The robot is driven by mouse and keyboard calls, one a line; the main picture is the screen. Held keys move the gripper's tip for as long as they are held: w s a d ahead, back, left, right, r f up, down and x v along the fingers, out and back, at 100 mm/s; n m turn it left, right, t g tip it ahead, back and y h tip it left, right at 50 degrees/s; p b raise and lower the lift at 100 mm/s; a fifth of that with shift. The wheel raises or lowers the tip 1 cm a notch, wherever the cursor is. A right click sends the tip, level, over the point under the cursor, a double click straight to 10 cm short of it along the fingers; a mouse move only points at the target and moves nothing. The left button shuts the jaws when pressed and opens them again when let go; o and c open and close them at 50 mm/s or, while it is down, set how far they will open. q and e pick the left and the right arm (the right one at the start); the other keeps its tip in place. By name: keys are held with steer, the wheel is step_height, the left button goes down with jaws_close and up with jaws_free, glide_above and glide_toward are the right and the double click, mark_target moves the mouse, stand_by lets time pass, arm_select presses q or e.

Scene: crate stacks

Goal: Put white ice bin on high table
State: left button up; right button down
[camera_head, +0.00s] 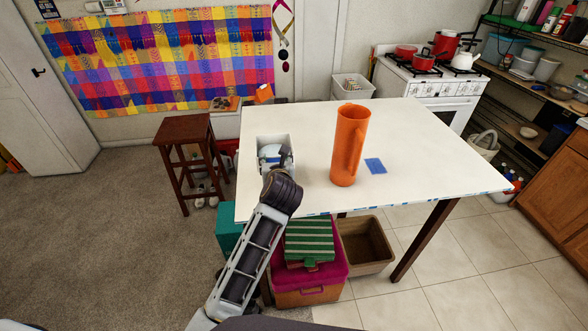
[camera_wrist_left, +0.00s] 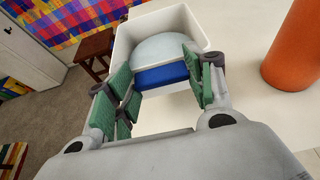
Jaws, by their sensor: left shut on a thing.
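The white ice bin (camera_head: 290,144) is an open-topped box at the left side of the high white table (camera_head: 300,187). It also shows in the left wrist view (camera_wrist_left: 122,47), with a pale rounded thing inside and a blue block at its near side. My left gripper (camera_head: 276,160) is at the bin. In the left wrist view its green pads (camera_wrist_left: 162,82) stand on both sides of the blue block at the bin's near side; the exact contact is partly hidden. I cannot tell whether the bin's base touches the tabletop. My right gripper is not in view.
An orange pitcher (camera_head: 350,143) and a blue flat square (camera_head: 375,166) are on the table, right of the bin. A brown stool (camera_head: 184,130) stands left of it. A pink-lidded crate (camera_head: 334,258) and brown bin (camera_head: 376,268) are below the front edge. The table's right part is clear.

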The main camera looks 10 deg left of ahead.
arm_select(q)
step_height(320, 180, down, 6)
steer(key=shift+r+p, duration=0.1)
steer(key=shift+p, duration=0.2)
stand_by(0.3)
steer(key=shift+f, duration=1.95)
steer(key=shift+f, duration=0.1)
steer(key=o, duration=1.1)
steer(key=shift+b+v, duration=0.7)
steer(key=shift+v, duration=5.35)
